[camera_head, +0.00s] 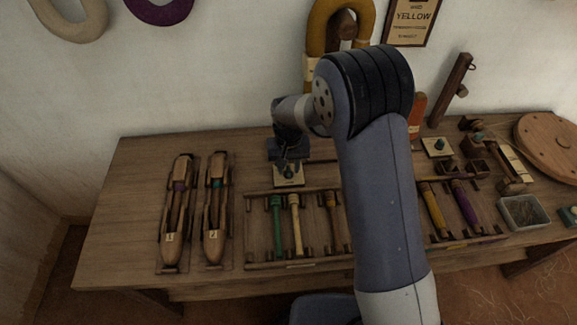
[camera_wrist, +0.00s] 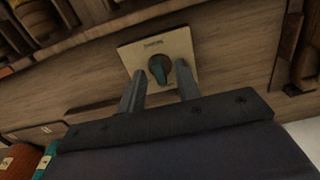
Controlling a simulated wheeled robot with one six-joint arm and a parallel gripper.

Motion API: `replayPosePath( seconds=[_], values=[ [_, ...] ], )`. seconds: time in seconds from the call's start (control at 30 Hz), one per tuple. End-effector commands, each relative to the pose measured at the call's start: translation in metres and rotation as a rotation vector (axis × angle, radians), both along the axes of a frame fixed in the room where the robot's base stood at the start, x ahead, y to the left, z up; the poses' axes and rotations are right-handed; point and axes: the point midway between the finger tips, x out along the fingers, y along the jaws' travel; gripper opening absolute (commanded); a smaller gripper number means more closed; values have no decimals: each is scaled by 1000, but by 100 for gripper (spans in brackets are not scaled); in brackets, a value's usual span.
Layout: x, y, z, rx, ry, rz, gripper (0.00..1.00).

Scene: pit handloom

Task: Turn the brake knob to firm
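A square pale plate with a dark round knob sits on the wooden table in the head view, just below my gripper (camera_head: 288,162). In the wrist view the plate (camera_wrist: 182,47) fills the upper middle, and the knob (camera_wrist: 158,70) shows a teal pointer bar on a dark round base. Small lettering on the plate is too blurred to read. My gripper (camera_wrist: 160,68) is open, its two fingers apart on either side of the knob in the picture. I cannot tell whether either finger touches it. A second plate with a dark knob (camera_head: 440,146) stands farther right.
Two wooden shuttles (camera_head: 177,210) lie to the left. A rack (camera_head: 265,265) with several coloured bobbins is in front of the plate. A wooden post (camera_head: 452,90), a metal tray (camera_head: 523,212) and a round wooden disc (camera_head: 552,147) are at the right. The table's left end is clear.

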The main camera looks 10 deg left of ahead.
Motion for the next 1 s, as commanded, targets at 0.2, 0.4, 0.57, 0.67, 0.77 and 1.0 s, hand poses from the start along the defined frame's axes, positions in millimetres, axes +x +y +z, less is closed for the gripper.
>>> replayPosePath(
  seconds=[0.2, 0.4, 0.57, 0.67, 0.77, 1.0],
  values=[
    [0, 0, -2, 0, 0, 0, 32],
    [0, 0, -2, 0, 0, 0, 22],
    [0, 0, -2, 0, 0, 0, 9],
    [0, 0, -2, 0, 0, 0, 1],
    [0, 0, -2, 0, 0, 0, 0],
    [0, 0, -2, 0, 0, -8, 0]
  ],
)
